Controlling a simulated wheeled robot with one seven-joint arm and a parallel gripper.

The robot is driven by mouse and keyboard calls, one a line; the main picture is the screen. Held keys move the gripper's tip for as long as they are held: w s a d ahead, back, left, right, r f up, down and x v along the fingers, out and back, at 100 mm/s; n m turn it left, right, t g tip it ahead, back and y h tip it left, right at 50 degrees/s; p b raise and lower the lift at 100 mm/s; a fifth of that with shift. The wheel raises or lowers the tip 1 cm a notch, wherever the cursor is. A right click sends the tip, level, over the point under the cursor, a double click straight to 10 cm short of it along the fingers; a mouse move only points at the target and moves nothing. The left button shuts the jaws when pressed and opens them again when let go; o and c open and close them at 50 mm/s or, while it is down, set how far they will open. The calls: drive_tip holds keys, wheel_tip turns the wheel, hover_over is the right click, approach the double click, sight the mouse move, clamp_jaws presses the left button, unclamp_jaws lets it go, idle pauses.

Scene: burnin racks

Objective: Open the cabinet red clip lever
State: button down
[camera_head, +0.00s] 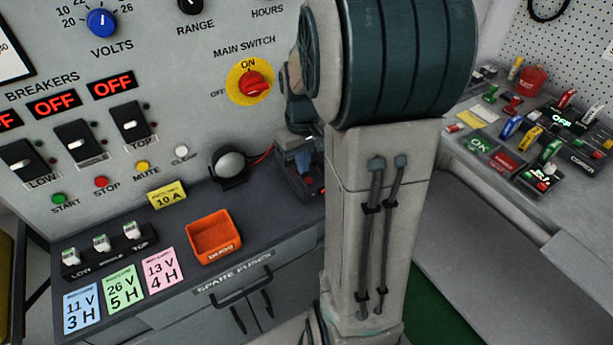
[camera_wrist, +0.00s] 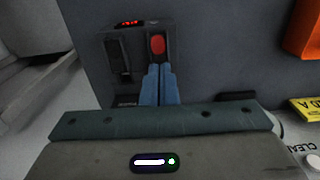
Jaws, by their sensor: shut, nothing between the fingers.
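A red rounded piece (camera_wrist: 157,45), apparently the red clip lever, sits in the right-hand slot of a small dark box (camera_wrist: 139,45) in the wrist view. My gripper (camera_wrist: 158,70) has its two blue fingers together, tips just below the red piece in the picture. Whether they touch it is not clear. The fingers hide the lower part of that slot. In the head view the box (camera_head: 312,182) stands at the right end of the grey cabinet top, and my gripper (camera_head: 304,165) is over it, mostly hidden by my arm.
The box has a small red display (camera_wrist: 128,23) and a dark left slot. A bench of coloured clips (camera_head: 510,127) stands at right.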

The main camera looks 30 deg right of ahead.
drive_tip(key=shift+f+b, duration=0.3)
drive_tip(key=shift+f, duration=0.2)
drive_tip(key=shift+r+p, duration=2)
drive_tip(key=shift+r, duration=0.6)
drive_tip(key=shift+f, duration=0.1)
